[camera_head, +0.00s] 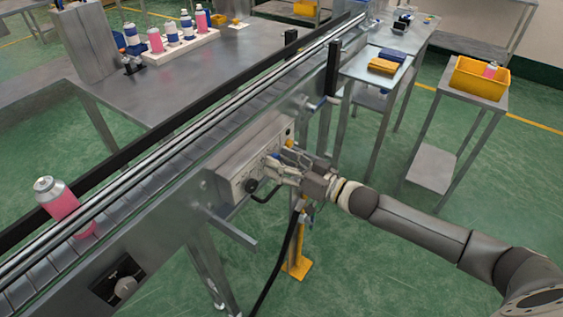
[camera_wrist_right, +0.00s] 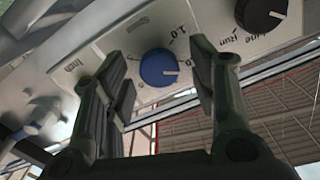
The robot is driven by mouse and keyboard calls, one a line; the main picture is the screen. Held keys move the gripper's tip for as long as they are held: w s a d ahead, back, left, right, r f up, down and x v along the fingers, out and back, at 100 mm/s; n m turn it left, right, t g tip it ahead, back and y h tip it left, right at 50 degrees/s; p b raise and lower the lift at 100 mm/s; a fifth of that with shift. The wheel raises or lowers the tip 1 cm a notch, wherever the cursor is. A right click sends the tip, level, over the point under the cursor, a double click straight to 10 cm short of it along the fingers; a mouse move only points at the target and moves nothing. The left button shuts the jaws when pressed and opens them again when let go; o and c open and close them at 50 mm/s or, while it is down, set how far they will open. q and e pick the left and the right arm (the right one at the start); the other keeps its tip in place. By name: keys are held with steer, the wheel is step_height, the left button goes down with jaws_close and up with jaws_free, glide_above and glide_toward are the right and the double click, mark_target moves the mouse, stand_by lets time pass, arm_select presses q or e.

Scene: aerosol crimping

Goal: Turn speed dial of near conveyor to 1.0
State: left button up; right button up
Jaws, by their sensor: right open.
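The near conveyor's control panel (camera_head: 250,160) is a grey box on the conveyor's side. Its blue speed dial (camera_wrist_right: 158,68) shows in the wrist view, with a white pointer mark toward picture right. The "1.0" label (camera_wrist_right: 181,33) is printed up and to the right of the dial, and the pointer is not on it. My right gripper (camera_head: 275,168) is at the panel. Its open fingers (camera_wrist_right: 160,88) stand on either side of the blue dial with gaps visible. My left gripper is not in view.
A black knob (camera_wrist_right: 262,12) sits beside the blue dial. A pink can (camera_head: 62,203) stands on the conveyor belt (camera_head: 130,195). Another knob (camera_head: 125,287) is lower on the conveyor side. A black cable (camera_head: 283,255) and yellow-footed post (camera_head: 296,268) are below the gripper.

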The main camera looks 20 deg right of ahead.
steer(key=c, duration=1)
steer(key=shift+n, duration=0.4)
steer(key=shift+c, duration=0.2)
steer(key=n+p, duration=0.1)
steer(key=n, duration=1)
steer(key=shift+r, duration=0.1)
